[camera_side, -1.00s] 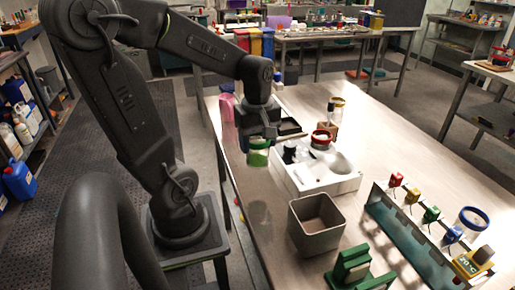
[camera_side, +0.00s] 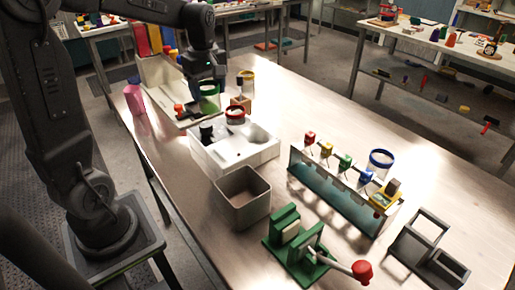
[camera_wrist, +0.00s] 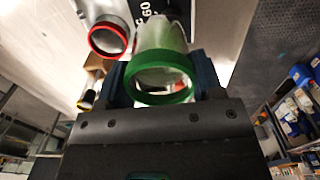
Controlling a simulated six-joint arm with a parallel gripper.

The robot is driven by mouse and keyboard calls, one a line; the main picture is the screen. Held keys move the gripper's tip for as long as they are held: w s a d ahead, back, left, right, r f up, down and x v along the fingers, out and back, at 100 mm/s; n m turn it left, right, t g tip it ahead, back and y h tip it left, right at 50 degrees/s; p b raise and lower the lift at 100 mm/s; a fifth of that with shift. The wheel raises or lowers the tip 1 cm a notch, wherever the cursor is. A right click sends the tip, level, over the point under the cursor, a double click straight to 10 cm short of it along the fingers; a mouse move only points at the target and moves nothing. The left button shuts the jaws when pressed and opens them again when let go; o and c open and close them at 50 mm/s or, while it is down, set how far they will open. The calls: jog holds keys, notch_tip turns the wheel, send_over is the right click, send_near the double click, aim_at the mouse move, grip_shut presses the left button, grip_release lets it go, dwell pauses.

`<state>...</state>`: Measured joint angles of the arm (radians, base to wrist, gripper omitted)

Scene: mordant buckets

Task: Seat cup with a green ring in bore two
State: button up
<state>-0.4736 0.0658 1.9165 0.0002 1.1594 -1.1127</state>
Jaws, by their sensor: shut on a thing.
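The clear cup with a green ring (camera_side: 209,88) is held in my gripper (camera_side: 208,80), above the table behind the white block. In the wrist view the green-ringed cup (camera_wrist: 162,78) sits between the dark jaws, its ring facing the camera. A white block with hollows (camera_side: 262,152) stands at the middle of the table. No bore number is legible.
A yellow-ringed cup (camera_side: 246,82) stands by a wooden block (camera_side: 240,103). A grey square bin (camera_side: 242,197), green press (camera_side: 298,245) and dark frame (camera_side: 428,248) stand in front.

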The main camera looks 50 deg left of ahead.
jog(key=shift+w+a, duration=0.1)
jog(key=shift+w, duration=0.95)
jog(key=shift+w+d+f, duration=1.1)
jog(key=shift+d+f, duration=0.5)
jog(key=shift+f, duration=0.25)
jog(key=shift+w+d+f, duration=1.15)
jog(key=shift+d+f, duration=0.4)
jog(key=shift+f, duration=0.25)
jog(key=shift+w+d+f, duration=1.1)
jog(key=shift+d+f, duration=0.5)
jog(key=shift+f, duration=0.25)
jog(key=shift+f, duration=0.15)
jog(key=o, duration=1)
jog(key=shift+o, duration=0.2)
